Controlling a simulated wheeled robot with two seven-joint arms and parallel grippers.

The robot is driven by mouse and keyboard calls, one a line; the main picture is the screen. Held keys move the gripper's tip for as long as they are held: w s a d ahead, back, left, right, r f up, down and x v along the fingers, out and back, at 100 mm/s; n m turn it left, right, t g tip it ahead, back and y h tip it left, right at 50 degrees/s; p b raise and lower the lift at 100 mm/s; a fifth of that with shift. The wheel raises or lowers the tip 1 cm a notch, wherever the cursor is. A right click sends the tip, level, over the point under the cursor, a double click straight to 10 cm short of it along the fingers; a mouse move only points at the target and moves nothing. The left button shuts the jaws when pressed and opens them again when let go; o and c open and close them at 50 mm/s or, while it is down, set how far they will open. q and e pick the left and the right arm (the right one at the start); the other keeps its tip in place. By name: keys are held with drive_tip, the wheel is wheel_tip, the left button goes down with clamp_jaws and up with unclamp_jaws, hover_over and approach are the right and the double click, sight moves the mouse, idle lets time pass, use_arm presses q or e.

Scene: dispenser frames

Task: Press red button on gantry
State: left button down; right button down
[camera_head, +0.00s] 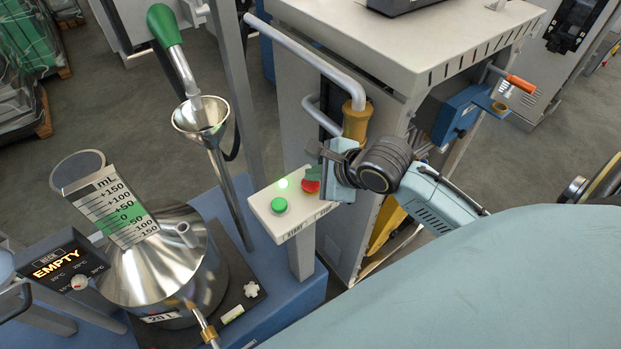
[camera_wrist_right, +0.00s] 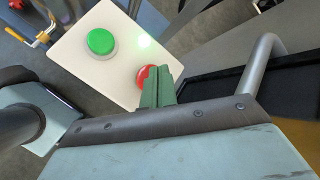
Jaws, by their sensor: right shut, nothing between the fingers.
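The red button (camera_head: 309,186) sits on a small white control panel (camera_head: 268,219) on a post, beside a green button (camera_head: 279,205). In the head view my right gripper (camera_head: 316,176) is at the red button, coming from the right. In the right wrist view the shut green fingertips (camera_wrist_right: 158,88) overlap the red button (camera_wrist_right: 145,76) and hide part of it; whether they touch it I cannot tell. The green button (camera_wrist_right: 101,41) shows clear of the fingers there. A green light glows on the panel. My left gripper is not in view.
A grey cabinet (camera_head: 300,90) with a curved handle (camera_head: 335,75) stands close behind the panel. A steel vessel (camera_head: 165,265) with a scale and an "EMPTY" display (camera_head: 62,265) stands left.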

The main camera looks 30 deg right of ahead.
sight(315, 185)
drive_tip(key=shift+f, duration=0.5)
idle(0.5)
idle(0.3)
drive_tip(key=shift+r+p, duration=0.95)
drive_tip(key=shift+p, duration=0.7)
wheel_tip(315, 185, up, 5)
drive_tip(key=p, duration=0.7)
